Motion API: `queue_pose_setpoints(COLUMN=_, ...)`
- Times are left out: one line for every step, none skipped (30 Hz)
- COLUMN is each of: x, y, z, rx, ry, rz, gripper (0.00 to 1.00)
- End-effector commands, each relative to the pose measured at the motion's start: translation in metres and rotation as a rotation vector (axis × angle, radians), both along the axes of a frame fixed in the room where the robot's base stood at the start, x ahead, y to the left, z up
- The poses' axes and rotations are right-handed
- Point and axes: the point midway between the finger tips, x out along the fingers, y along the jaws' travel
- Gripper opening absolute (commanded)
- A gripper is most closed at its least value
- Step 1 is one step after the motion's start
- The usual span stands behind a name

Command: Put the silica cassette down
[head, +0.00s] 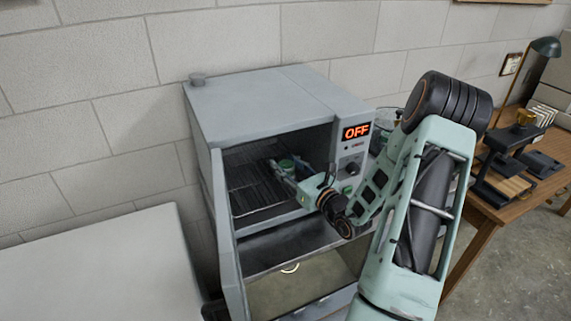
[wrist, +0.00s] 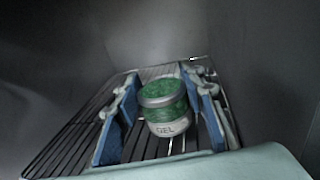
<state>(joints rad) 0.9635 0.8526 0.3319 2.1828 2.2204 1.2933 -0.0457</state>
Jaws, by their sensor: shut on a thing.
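The silica cassette is a small round jar (wrist: 164,108) of green beads with a pale band marked "GEL", seen in the wrist view. In the head view its green top (head: 287,164) shows inside the open oven. My gripper (wrist: 160,112) has its blue-padded fingers on either side of the jar and is shut on it. It also shows in the head view (head: 284,168), reaching into the oven chamber. The jar looks upright, over the wire rack (wrist: 75,140). I cannot tell whether its base touches the rack.
The grey oven (head: 270,100) has its door (head: 228,245) open at the left, and its display (head: 356,131) reads OFF. The chamber walls are close around my gripper. A pale flat surface (head: 110,265) lies at left, and a wooden table (head: 515,205) with instruments stands at right.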

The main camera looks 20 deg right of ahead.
Motion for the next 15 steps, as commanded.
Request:
queue_pose_setpoints(x=0.0, y=0.0, z=0.0003, rx=0.0, ry=-0.001, rz=0.0, gripper=0.12)
queue_pose_setpoints(x=0.0, y=0.0, z=0.0, rx=0.0, ry=0.0, rz=0.0, gripper=0.12)
queue_pose_setpoints(x=0.0, y=0.0, z=-0.0013, rx=0.0, ry=0.0, rz=0.0, gripper=0.12)
queue_pose_setpoints(x=0.0, y=0.0, z=-0.0025, rx=0.0, ry=0.0, rz=0.0, gripper=0.12)
queue_pose_setpoints(x=0.0, y=0.0, z=-0.0038, rx=0.0, ry=0.0, rz=0.0, gripper=0.12)
queue_pose_setpoints(x=-0.0001, y=0.0, z=-0.0042, rx=0.0, ry=0.0, rz=0.0, gripper=0.38)
queue_pose_setpoints(x=-0.0001, y=-0.0001, z=-0.0032, rx=0.0, ry=0.0, rz=0.0, gripper=0.41)
queue_pose_setpoints(x=-0.0001, y=0.0, z=-0.003, rx=0.0, ry=0.0, rz=0.0, gripper=0.44)
queue_pose_setpoints(x=-0.0001, y=0.0, z=-0.003, rx=0.0, ry=0.0, rz=0.0, gripper=0.44)
queue_pose_setpoints(x=-0.0001, y=0.0, z=-0.003, rx=0.0, ry=0.0, rz=0.0, gripper=0.44)
queue_pose_setpoints(x=-0.0001, y=0.0, z=-0.003, rx=0.0, ry=0.0, rz=0.0, gripper=0.44)
queue_pose_setpoints(x=-0.0001, y=0.0, z=-0.0029, rx=0.0, ry=0.0, rz=0.0, gripper=0.44)
queue_pose_setpoints(x=-0.0001, y=0.0, z=-0.0029, rx=0.0, ry=0.0, rz=0.0, gripper=0.44)
queue_pose_setpoints(x=-0.0001, y=0.0, z=-0.0029, rx=0.0, ry=0.0, rz=0.0, gripper=0.44)
queue_pose_setpoints(x=-0.0001, y=0.0, z=-0.0028, rx=0.0, ry=0.0, rz=0.0, gripper=0.44)
